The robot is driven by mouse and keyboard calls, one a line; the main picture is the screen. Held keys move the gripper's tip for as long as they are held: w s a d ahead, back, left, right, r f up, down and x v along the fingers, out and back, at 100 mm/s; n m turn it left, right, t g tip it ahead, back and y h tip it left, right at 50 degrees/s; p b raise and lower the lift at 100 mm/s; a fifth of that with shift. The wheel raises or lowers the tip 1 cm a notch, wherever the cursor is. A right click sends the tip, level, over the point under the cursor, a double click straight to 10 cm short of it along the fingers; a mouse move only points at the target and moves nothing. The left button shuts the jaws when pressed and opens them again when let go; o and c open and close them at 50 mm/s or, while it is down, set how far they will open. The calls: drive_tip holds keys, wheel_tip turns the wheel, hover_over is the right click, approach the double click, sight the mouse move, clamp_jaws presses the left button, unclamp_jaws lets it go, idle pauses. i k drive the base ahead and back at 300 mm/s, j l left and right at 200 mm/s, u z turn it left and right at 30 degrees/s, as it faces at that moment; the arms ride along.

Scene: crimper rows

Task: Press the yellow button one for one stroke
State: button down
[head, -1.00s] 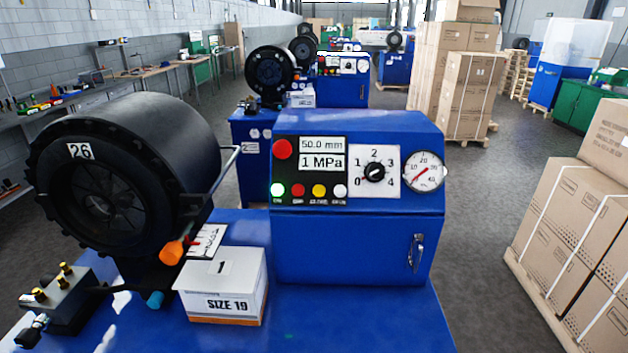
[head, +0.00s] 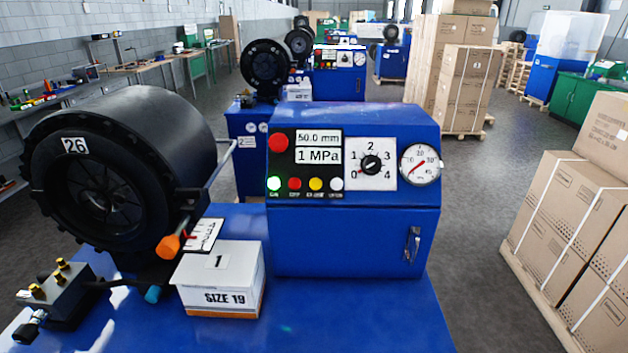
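The yellow button (head: 316,184) is on the control panel of the blue machine cabinet (head: 352,240), in a row between the red button (head: 295,184) and the white button (head: 336,184). A larger red button (head: 278,142) sits above. The display (head: 318,147) reads 50.0 mm and 1 MPa. A rotary dial (head: 371,164) marked 0 to 4 and a round gauge (head: 419,165) are to the right. My gripper is not in view.
A black crimper head (head: 125,165) marked 26 stands left of the panel. A white box (head: 222,278) labelled SIZE 19 lies on the blue table (head: 350,325) in front. Stacked cartons (head: 570,220) stand at the right. The floor between table and cartons is clear.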

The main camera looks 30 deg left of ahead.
sight(315, 183)
drive_tip(key=i+l+u, duration=0.1)
drive_tip(key=u, duration=0.3)
drive_tip(key=i+l+u, duration=0.1)
drive_tip(key=u, duration=0.35)
drive_tip(key=j+u, duration=0.2)
drive_tip(key=l, duration=0.05)
